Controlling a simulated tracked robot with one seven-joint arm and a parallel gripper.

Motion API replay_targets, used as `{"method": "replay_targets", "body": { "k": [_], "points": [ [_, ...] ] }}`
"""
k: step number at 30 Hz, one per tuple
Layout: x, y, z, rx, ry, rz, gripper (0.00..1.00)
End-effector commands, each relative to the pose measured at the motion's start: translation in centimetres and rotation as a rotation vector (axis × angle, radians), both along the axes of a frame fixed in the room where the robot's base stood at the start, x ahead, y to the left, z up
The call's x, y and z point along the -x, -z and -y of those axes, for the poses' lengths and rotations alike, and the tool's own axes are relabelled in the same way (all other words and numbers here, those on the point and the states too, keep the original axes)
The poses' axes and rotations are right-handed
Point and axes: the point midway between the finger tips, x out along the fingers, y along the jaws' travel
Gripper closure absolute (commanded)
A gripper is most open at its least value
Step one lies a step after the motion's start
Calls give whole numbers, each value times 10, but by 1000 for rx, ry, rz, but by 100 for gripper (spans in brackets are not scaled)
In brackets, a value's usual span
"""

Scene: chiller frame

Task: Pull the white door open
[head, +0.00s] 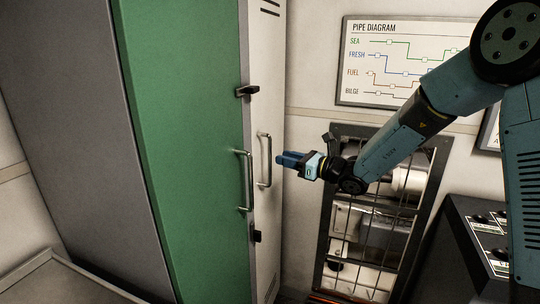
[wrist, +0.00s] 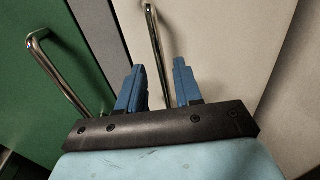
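The white door (head: 262,90) is a tall, narrow panel beside the green door, and it looks closed. Its upright metal bar handle (head: 266,160) is at mid height in the head view. My gripper (head: 279,159) is just right of this handle, its blue fingers pointing at it. In the wrist view my gripper (wrist: 158,68) is open, with a gap between its fingers. The white door's handle (wrist: 155,38) runs in line with that gap. I cannot tell whether it is between the fingers or just beyond them. No grip on it shows.
The green door (head: 190,130) has its own bar handle (head: 246,182) close to the left. Dark latches (head: 247,91) sit at the door edge. A grated pipe niche (head: 375,215) and a dark control console (head: 465,235) stand to the right.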

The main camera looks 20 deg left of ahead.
Motion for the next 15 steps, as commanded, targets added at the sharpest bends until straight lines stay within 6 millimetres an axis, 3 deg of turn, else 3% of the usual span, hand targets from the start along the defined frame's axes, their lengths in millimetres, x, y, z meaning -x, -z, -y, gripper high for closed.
{"method": "replay_targets", "body": {
  "k": [7,15],
  "points": [
    [-7,0,-41,-1,-2,0,65],
    [-12,0,-62,0,-1,0,65]
  ]
}}
